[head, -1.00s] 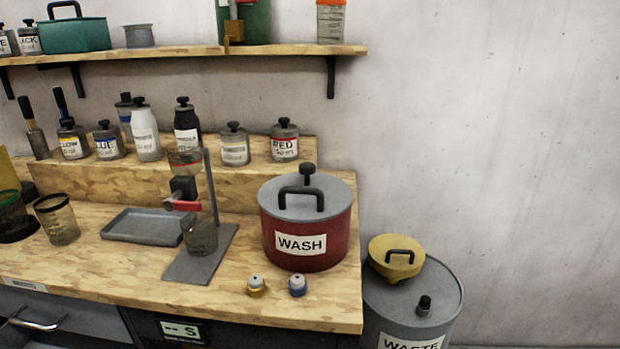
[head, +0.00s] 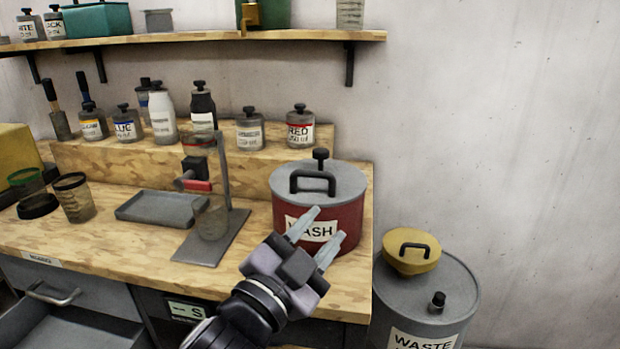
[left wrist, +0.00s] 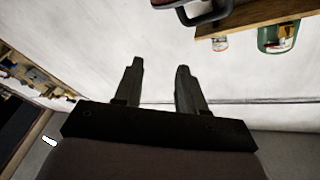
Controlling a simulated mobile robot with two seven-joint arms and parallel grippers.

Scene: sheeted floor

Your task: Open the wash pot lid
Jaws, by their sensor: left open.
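The wash pot (head: 290,215) is a red drum labelled WASH, upright at the right end of the wooden bench. Its grey lid (head: 345,182) sits on top, with a black arched handle (head: 313,176) and a black knob (head: 320,155) behind it. My left gripper (head: 326,224) is open and empty. In the head view its fingers overlap the pot's front and partly cover the label. In the left wrist view its fingers (left wrist: 159,70) are apart with nothing between them. A dark curved bar shows at that view's top edge. My right gripper is not in view.
A grey waste drum (head: 455,290) with a yellow lid (head: 410,262) on it stands right of the bench. A stand (head: 212,250) with a beaker and a grey tray (head: 155,207) are left of the pot. Bottles line the step behind. A shelf (head: 200,38) runs above.

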